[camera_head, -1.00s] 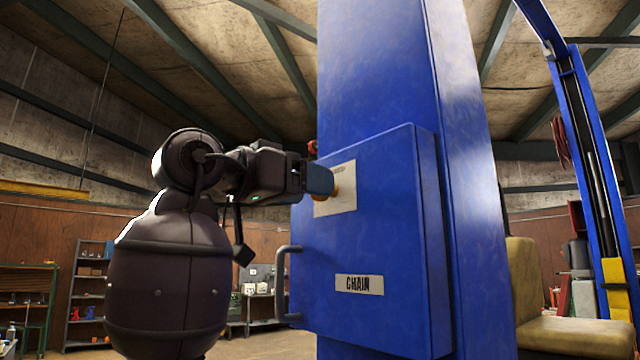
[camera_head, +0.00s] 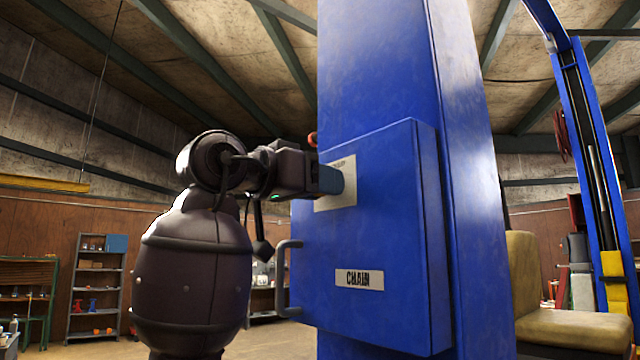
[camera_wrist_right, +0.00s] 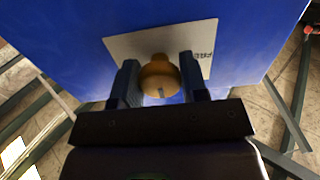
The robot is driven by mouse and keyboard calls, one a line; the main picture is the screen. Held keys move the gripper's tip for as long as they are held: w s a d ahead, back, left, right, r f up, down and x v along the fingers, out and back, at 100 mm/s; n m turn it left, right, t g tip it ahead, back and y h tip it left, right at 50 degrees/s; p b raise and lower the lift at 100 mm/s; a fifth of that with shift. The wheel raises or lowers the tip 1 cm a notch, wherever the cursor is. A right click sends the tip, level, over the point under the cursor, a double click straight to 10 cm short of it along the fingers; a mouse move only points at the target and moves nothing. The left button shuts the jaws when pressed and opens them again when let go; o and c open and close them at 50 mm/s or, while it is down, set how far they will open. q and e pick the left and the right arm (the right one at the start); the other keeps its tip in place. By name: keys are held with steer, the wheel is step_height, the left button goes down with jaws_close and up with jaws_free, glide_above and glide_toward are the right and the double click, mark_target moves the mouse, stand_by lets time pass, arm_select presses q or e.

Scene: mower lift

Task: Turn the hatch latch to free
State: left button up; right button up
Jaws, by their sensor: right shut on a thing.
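The blue hatch box (camera_head: 375,220) with a "CHAIN" label (camera_head: 359,279) is fixed to the blue post. A pale plate (camera_head: 338,196) is on its front, high up. My right gripper (camera_head: 332,181) reaches the plate from the left in the head view. In the right wrist view, the round orange-brown latch knob (camera_wrist_right: 159,76) sits in front of the plate, between the two fingers of my right gripper (camera_wrist_right: 159,82), which is shut on it. The knob is hidden behind the gripper in the head view. My left gripper is not in view.
A grey bar handle (camera_head: 285,278) stands out from the hatch's left edge, below my right gripper. The blue post (camera_head: 385,60) rises behind the box. A tan seat (camera_head: 570,330) is at the right. Shelves (camera_head: 95,285) stand far back left.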

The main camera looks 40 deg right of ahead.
steer(key=shift+n, duration=0.4)
steer(key=n+b, duration=0.1)
steer(key=n, duration=0.6)
steer(key=shift+n, duration=0.3)
steer(key=n, duration=0.5)
steer(key=shift+r, duration=0.1)
steer(key=shift+n, duration=2.2)
steer(key=o, duration=0.9)
steer(key=shift+o, duration=0.2)
